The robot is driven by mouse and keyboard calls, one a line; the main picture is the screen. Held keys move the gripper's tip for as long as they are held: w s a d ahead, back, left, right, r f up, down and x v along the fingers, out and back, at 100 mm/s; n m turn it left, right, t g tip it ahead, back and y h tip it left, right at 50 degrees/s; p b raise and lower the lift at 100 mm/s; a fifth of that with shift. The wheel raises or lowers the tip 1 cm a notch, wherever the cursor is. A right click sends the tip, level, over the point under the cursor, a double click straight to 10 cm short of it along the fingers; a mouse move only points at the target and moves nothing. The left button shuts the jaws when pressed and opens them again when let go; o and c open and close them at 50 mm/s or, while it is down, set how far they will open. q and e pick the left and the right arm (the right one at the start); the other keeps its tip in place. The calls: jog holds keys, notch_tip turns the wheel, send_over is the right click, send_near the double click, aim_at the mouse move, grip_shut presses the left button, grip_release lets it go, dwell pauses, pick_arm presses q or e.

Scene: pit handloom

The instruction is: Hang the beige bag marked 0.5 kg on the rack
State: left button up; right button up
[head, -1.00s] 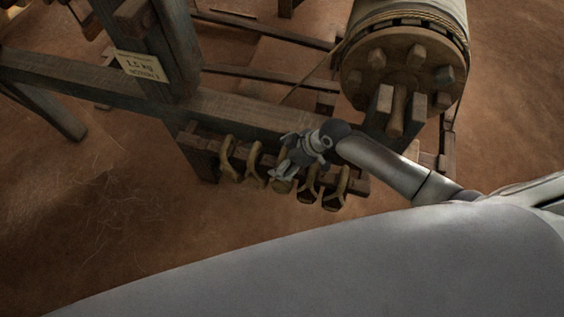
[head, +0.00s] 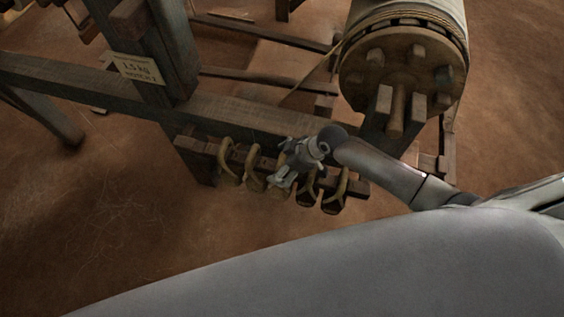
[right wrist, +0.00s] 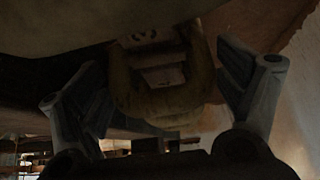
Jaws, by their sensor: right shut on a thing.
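The rack (head: 362,188) is a dark wooden bar with pegs, low on the loom frame. Several small bags with rope loops hang along it, including one at the left end (head: 229,162) and one at the right end (head: 334,198). My right gripper (head: 285,180) is at the middle of the row, shut on a tan bag that it mostly hides. My left gripper is not in view.
A cloth roller with a pegged wooden end disc (head: 405,70) stands just right of and behind my right gripper. The earthen floor (head: 110,220) in front of the rack is clear.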

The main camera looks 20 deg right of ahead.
jog(key=shift+f, duration=0.1)
jog(key=o, duration=1.6)
jog(key=shift+o, duration=0.2)
jog(key=shift+s+f, duration=0.1)
jog(key=v, duration=1.2)
